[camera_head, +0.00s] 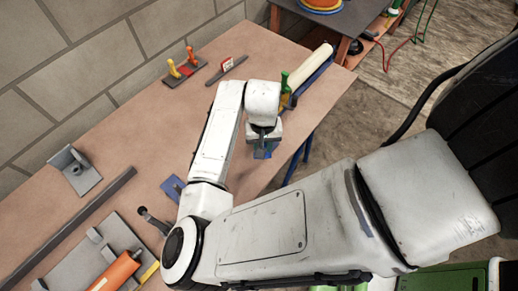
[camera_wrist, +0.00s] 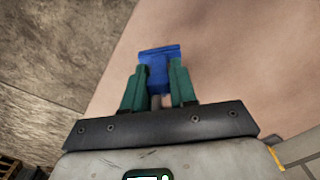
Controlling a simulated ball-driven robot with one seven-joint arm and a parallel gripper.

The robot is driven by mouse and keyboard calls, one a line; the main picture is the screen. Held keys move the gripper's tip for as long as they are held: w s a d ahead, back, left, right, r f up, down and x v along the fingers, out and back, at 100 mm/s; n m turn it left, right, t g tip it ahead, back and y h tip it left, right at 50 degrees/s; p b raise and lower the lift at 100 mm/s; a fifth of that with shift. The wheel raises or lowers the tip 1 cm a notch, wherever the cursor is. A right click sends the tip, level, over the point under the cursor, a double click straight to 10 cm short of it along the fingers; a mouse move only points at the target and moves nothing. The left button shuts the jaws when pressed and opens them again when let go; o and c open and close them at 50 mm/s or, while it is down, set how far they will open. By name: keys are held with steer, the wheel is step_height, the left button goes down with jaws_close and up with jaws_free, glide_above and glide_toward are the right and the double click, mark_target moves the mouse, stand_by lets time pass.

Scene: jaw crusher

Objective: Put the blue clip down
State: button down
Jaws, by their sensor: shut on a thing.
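The blue clip (camera_wrist: 158,58) sits between the two green fingers of my gripper (camera_wrist: 157,88) in the wrist view. The fingers are shut on it. In the head view a small part of the blue clip (camera_head: 263,153) shows under my gripper (camera_head: 264,142), near the right edge of the brown table (camera_head: 215,119). The wrist view shows the bare table top (camera_wrist: 225,60) beyond the clip. I cannot tell whether the clip touches the table or hangs above it. My wrist hides part of the clip in the head view.
A green bottle-like thing (camera_head: 285,84) and a cream roll (camera_head: 313,69) lie beyond my gripper. A holder with yellow and red pieces (camera_head: 184,68) stands at the back. A grey bracket (camera_head: 75,170), a long bar (camera_head: 70,228) and an orange cylinder (camera_head: 115,272) lie to the left.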

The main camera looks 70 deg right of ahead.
steer(key=shift+w+f, duration=0.4)
steer(key=shift+f, duration=0.1)
steer(key=shift+w+f, duration=0.15)
steer(key=shift+f, duration=1.55)
steer(key=shift+f, duration=0.15)
steer(key=c, duration=0.9)
jaws_free()
steer(key=shift+a, duration=0.1)
